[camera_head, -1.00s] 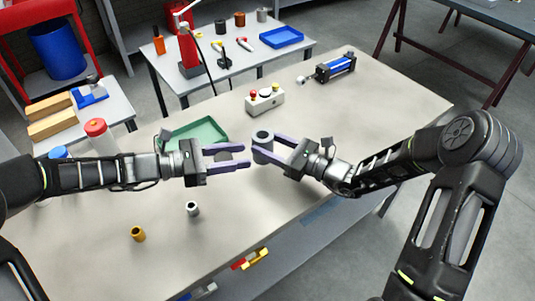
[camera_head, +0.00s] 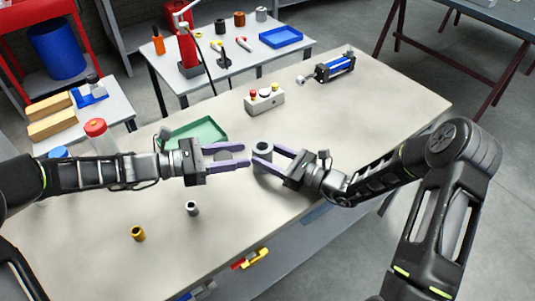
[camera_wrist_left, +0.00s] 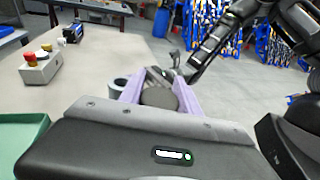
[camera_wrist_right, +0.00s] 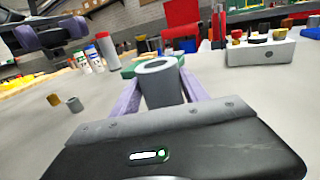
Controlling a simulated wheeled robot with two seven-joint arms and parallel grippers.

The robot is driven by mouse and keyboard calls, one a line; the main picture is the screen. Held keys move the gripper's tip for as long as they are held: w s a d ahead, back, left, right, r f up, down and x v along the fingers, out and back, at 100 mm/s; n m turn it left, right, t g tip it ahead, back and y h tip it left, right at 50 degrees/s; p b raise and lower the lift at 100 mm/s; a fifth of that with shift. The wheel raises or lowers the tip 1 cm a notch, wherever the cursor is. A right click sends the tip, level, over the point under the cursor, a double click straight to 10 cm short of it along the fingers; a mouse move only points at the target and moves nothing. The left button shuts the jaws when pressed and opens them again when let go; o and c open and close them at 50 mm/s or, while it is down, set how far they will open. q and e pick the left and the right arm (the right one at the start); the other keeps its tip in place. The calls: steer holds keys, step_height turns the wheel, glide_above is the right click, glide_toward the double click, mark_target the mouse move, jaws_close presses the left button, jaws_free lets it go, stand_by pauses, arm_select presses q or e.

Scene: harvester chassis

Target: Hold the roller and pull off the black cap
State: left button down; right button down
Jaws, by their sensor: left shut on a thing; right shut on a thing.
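The grey roller (camera_head: 265,149), a hollow cylinder, stands upright between the purple fingers of my right gripper (camera_head: 257,155). In the right wrist view the roller (camera_wrist_right: 160,82) shows its open top end, with a finger on each side. My left gripper (camera_head: 246,155) is shut on the dark, round black cap (camera_wrist_left: 159,96), seen between its purple fingers in the left wrist view. The cap is apart from the roller, which shows just beyond the left fingertips (camera_wrist_left: 118,86). The two grippers face each other with a small gap, and the cap is partly hidden by the left fingers.
A green tray (camera_head: 200,134) lies behind my left gripper. A button box (camera_head: 264,100) and a blue cylinder unit (camera_head: 334,67) stand farther back. A small grey cylinder (camera_head: 192,208) and a yellow one (camera_head: 137,233) stand at the front left. The table's right side is clear.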

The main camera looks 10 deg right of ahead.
steer(key=c, duration=0.6)
jaws_free()
steer(key=b+v, duration=0.1)
steer(key=v, duration=1.1)
steer(key=shift+r+b, duration=0.1)
steer(key=shift+b, duration=0.25)
